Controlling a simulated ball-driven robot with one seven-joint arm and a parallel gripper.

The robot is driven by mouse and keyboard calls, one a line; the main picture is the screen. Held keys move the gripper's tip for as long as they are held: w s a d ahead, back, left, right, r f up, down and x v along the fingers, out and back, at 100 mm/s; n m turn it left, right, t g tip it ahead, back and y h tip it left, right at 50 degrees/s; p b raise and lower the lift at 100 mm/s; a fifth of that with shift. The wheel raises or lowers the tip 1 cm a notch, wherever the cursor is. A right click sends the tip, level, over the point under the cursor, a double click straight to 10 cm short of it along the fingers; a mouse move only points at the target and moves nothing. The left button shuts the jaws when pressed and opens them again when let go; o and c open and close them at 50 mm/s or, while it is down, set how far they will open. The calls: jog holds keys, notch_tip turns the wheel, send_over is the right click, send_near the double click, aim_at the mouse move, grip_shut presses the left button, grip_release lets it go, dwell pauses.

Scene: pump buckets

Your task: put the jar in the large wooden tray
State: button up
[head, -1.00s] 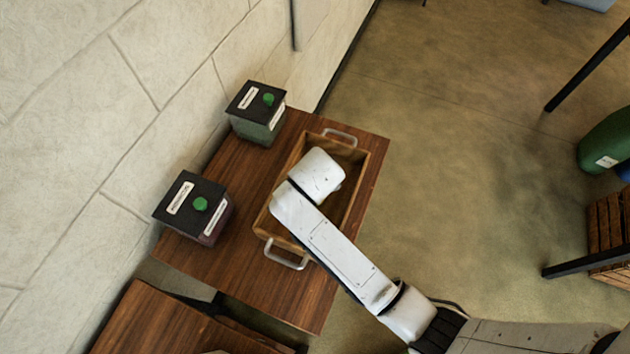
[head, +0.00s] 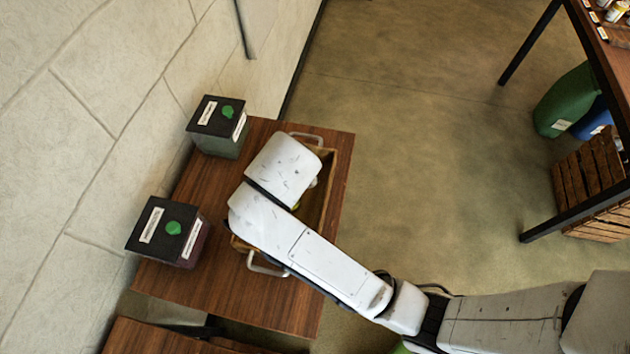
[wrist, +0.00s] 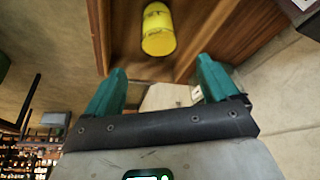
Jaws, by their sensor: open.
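The yellow jar (wrist: 158,28) shows in the wrist view inside the large wooden tray (wrist: 213,38), with dark lettering on its side. It lies beyond the fingertips, apart from them. In the head view my arm hides the gripper.
Two dark-lidded boxes with green knobs, one greenish (head: 219,127) and one reddish (head: 168,232), stand left of the tray by the stone wall (head: 60,150). Floor (head: 420,150) is open to the right. A shelf, green container (head: 566,100) and wooden crate (head: 590,185) stand farther right.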

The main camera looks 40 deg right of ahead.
jog(key=s+d+f+n+g+y, duration=0.1)
jog(key=s+d+f, duration=0.3)
jog(key=s, duration=0.5)
jog(key=s+d+f+n+g+y, duration=0.1)
jog(key=s+d+f+n+g, duration=0.1)
jog(key=s+d, duration=0.4)
jog(key=s+f+n, duration=0.1)
jog(key=s+f, duration=0.1)
jog(key=s, duration=0.2)
jog(key=shift+s+f+n, duration=0.2)
jog(key=shift+s+n, duration=0.05)
jog(key=shift+n, duration=0.05)
